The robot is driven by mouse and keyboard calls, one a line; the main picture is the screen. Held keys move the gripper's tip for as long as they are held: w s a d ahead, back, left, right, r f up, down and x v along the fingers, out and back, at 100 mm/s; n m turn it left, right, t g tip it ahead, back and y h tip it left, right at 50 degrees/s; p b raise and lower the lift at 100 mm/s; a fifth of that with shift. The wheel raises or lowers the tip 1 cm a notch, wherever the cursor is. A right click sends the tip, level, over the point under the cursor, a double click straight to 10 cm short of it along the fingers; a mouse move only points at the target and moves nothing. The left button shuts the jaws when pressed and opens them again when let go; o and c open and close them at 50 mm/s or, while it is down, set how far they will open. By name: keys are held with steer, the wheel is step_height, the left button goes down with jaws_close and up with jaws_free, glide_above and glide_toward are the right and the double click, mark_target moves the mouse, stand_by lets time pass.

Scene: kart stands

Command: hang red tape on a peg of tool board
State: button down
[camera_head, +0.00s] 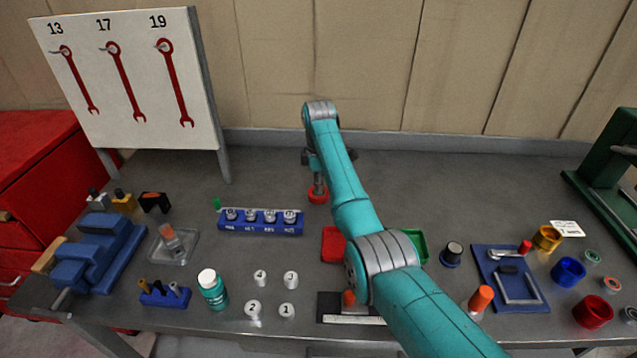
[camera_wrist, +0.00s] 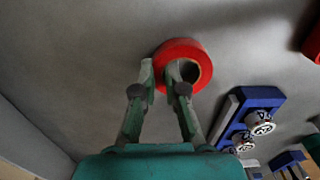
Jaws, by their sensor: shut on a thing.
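The red tape (camera_head: 318,196) is a red ring at the back middle of the bench. My gripper (camera_head: 316,178) is above it, partly hidden by my arm. In the wrist view my gripper (camera_wrist: 163,75) grips the wall of the red tape (camera_wrist: 198,54), with one finger at the hole and the other outside the rim. I cannot tell whether the tape touches the bench. The white tool board (camera_head: 92,88) stands at the back left, with red wrenches hanging on pegs under the numbers 13, 17 and 19.
A blue socket rack (camera_head: 262,229) stands in front of the tape. A blue vise (camera_head: 100,250) and a green bottle (camera_head: 212,290) are at the left. A red bin (camera_head: 333,244) is beside my arm. The bench between board and tape is clear.

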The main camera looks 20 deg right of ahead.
steer(key=shift+f, duration=0.15)
steer(key=c, duration=1.6)
jaws_free()
steer(key=o, duration=0.4)
